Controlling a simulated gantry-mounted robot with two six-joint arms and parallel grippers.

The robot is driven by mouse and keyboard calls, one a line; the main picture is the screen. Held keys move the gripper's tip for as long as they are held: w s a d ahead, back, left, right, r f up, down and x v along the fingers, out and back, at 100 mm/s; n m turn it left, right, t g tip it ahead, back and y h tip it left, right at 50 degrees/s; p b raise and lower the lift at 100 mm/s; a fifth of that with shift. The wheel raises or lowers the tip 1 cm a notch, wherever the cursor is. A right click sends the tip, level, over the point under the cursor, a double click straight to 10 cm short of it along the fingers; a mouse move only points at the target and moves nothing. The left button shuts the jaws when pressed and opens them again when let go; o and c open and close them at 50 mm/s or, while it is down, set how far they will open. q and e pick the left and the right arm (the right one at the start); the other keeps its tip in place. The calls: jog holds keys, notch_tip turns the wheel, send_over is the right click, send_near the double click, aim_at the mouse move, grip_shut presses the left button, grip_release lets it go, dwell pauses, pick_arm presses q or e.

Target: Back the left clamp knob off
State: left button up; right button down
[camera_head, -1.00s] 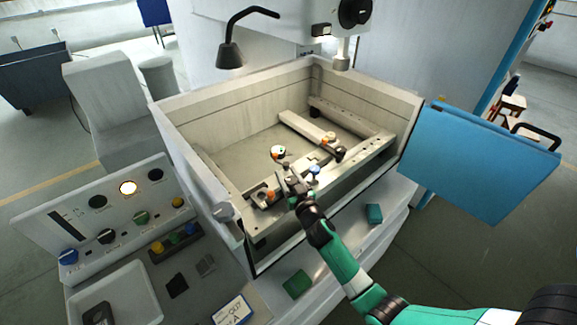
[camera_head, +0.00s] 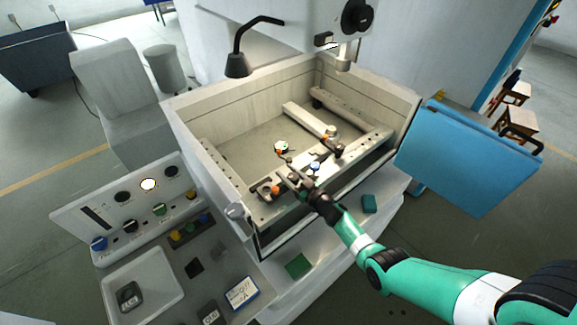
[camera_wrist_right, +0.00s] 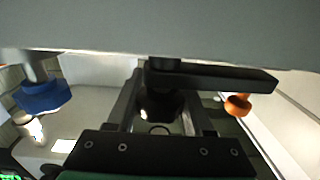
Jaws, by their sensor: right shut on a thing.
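My right gripper (camera_head: 287,172) is down at the front rail of the machine tank, between an orange knob (camera_head: 277,189) and a blue knob (camera_head: 315,167). In the right wrist view its two dark fingers stand on either side of a dark round part (camera_wrist_right: 160,105), which I take to be the left clamp knob. A black bar (camera_wrist_right: 225,78) reaches right from above it. The orange knob (camera_wrist_right: 238,104) and blue knob (camera_wrist_right: 42,97) also show there, apart from the fingers. The hand hides the held part in the head view. My left gripper is out of view.
The tank's pale walls (camera_head: 205,170) surround the rail. A second clamp (camera_head: 336,148) stands right of my gripper. A control panel (camera_head: 128,212) and a white tray (camera_head: 142,283) lie at left. A blue door (camera_head: 467,160) hangs open at right.

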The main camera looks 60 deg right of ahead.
pick_arm(q)
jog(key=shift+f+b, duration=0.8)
jog(key=shift+b, duration=0.3)
pick_arm(e)
jog(key=shift+w+a+n+t+y, duration=0.1)
jog(key=shift+a+n+t+y, duration=0.1)
jog(key=shift+n+y, duration=0.65)
jog(key=shift+s+a+n+t+y, duration=0.15)
jog(key=shift+n+y, duration=0.35)
jog(key=shift+y, duration=0.65)
jog(key=shift+w+a+n+t+y, duration=0.15)
jog(key=shift+n+t+y, duration=0.1)
jog(key=shift+n+y, duration=0.6)
jog(key=shift+y, duration=0.35)
jog(key=shift+c, duration=1.4)
grip_release()
